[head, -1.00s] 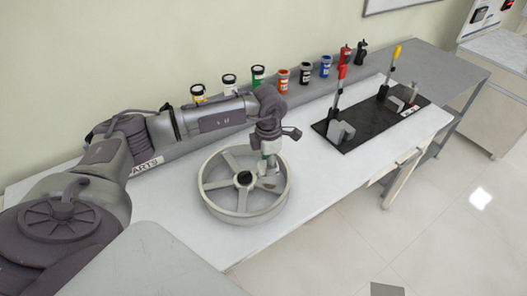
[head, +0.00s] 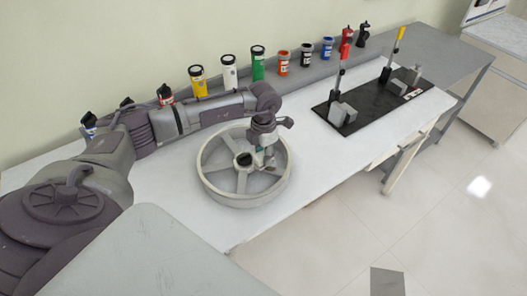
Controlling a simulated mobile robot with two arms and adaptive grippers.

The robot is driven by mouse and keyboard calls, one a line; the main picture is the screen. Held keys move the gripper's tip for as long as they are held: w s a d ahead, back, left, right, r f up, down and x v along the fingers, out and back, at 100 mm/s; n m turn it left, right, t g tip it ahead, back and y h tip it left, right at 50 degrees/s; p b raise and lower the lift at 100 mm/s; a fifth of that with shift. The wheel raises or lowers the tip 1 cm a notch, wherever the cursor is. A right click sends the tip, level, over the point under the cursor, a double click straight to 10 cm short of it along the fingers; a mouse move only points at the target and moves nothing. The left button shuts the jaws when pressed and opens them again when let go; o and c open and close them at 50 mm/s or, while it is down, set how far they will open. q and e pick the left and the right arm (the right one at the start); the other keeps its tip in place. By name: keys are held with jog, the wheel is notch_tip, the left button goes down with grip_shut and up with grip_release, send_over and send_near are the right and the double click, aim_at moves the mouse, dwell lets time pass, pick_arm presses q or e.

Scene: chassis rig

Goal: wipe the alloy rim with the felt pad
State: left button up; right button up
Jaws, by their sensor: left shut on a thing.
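The alloy rim (head: 206,184) is a light grey wheel with several spokes and a dark hub hole. It lies flat on the white bench in the head view. My left gripper (head: 265,152) points down inside the rim's outline, right of the hub, over the spokes. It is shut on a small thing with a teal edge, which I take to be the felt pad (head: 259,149). Most of the pad is hidden by the gripper, and I cannot tell whether it touches the rim. My right gripper is not in view.
Several coloured bottles stand along the grey shelf behind the bench, including a green one (head: 258,63) and a yellow one (head: 198,82). A black plate (head: 356,116) with upright clamps lies to the right. The white bench (head: 312,168) is bare between rim and plate.

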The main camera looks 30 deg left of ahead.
aim_at(276, 170)
pick_arm(q)
jog(key=shift+f+b, duration=0.8)
jog(key=shift+f, duration=0.3)
dwell(0.5)
jog(key=shift+w+d+r, duration=0.1)
jog(key=shift+w+d, duration=0.15)
jog(key=shift+d, duration=0.7)
jog(key=shift+w+d+r, duration=0.1)
jog(key=shift+w+d, duration=0.1)
jog(key=shift+d, duration=0.75)
jog(key=shift+f+b, duration=0.25)
jog(key=shift+b, duration=0.2)
jog(key=shift+s+a+f+b, duration=0.1)
jog(key=shift+s+a+b, duration=0.15)
jog(key=shift+a, duration=0.7)
jog(key=shift+s+a+b, duration=0.1)
jog(key=shift+s+a, duration=0.2)
jog(key=shift+a, duration=0.65)
